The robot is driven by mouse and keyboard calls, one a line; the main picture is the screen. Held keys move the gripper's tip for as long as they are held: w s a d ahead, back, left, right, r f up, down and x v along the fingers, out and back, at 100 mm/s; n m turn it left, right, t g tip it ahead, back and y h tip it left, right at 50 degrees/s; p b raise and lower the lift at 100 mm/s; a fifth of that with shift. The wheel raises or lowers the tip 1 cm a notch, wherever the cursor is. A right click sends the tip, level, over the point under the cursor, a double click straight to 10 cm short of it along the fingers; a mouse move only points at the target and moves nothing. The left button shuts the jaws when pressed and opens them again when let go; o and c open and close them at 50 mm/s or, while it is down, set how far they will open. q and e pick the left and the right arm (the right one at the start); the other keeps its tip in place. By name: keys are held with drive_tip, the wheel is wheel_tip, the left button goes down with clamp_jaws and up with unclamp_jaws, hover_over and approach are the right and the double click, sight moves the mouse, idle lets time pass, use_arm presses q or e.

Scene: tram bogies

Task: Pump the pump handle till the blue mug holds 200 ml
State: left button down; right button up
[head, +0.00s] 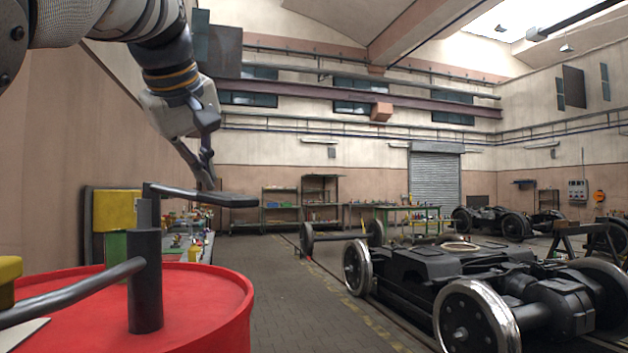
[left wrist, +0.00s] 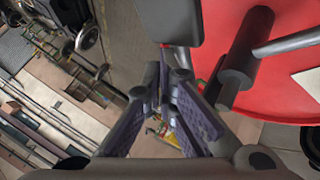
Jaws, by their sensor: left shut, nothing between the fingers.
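The pump stands on a red drum (head: 200,300) at the lower left of the head view. Its dark upright post (head: 146,285) has a grey pipe running to the left edge. The pump handle (head: 225,200) is a dark bar above the post, ending in a thicker grip towards the right. The grip (left wrist: 180,22) also shows at the top of the left wrist view. My left gripper (head: 208,184) is shut and empty, pointing down at the handle, its tips close to the grip. Whether they touch it I cannot tell. The blue mug and my right gripper are not in view.
A cluttered workbench (head: 195,250) stands behind the drum along the wall. A black bogie (head: 450,275) with steel wheels fills the right. The paved floor between is clear.

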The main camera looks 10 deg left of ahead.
use_arm(q)
drive_tip(key=shift+f, duration=1.85)
idle(1.3)
drive_tip(key=shift+r, duration=0.1)
wheel_tip(320, 180, up, 6)
drive_tip(key=shift+r, duration=0.25)
idle(0.8)
idle(0.6)
